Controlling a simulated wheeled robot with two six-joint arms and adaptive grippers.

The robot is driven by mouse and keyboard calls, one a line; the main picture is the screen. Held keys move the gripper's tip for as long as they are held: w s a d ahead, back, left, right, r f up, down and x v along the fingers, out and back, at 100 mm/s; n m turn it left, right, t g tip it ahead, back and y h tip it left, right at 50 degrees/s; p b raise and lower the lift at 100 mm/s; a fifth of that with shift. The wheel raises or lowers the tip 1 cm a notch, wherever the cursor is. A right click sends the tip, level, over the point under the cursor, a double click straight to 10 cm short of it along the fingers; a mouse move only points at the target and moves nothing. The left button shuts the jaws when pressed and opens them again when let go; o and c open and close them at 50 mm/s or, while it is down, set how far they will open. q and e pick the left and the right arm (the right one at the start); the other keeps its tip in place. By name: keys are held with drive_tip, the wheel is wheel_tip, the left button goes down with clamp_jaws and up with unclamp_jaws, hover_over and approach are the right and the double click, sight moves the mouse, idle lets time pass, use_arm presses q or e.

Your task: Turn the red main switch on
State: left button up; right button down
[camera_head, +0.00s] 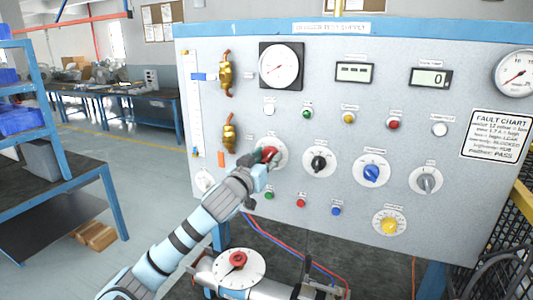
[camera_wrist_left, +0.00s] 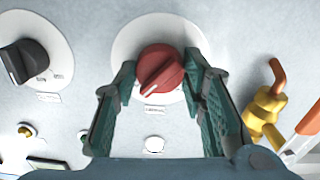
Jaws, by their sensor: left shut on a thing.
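The red main switch (camera_head: 268,154) is a red knob on a white round plate on the upright grey panel. In the left wrist view the red knob (camera_wrist_left: 160,72) sits between my two green-padded fingers, one on each side. A pale pointer line on it slants toward the lower left of that view. My left gripper (camera_head: 263,163) is shut on this knob, coming from the lower left, and hides part of the knob and plate in the head view. My right gripper is not in view.
To the right are a black knob (camera_head: 319,163), a blue knob (camera_head: 371,173) and a grey knob (camera_head: 427,182). Brass valves (camera_head: 226,75) stand to the left. Small buttons lie below, near my gripper. A round white plate with a red knob (camera_head: 238,259) is beneath the panel.

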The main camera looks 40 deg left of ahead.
use_arm(q)
drive_tip(key=shift+m+p, duration=0.3)
drive_tip(key=shift+m, duration=0.3)
drive_tip(key=shift+f, duration=0.1)
drive_tip(key=o, duration=1.2)
drive_tip(key=shift+c, duration=0.2)
drive_tip(key=shift+s, duration=0.1)
drive_tip(key=v, duration=0.7)
drive_tip(key=shift+s, duration=0.15)
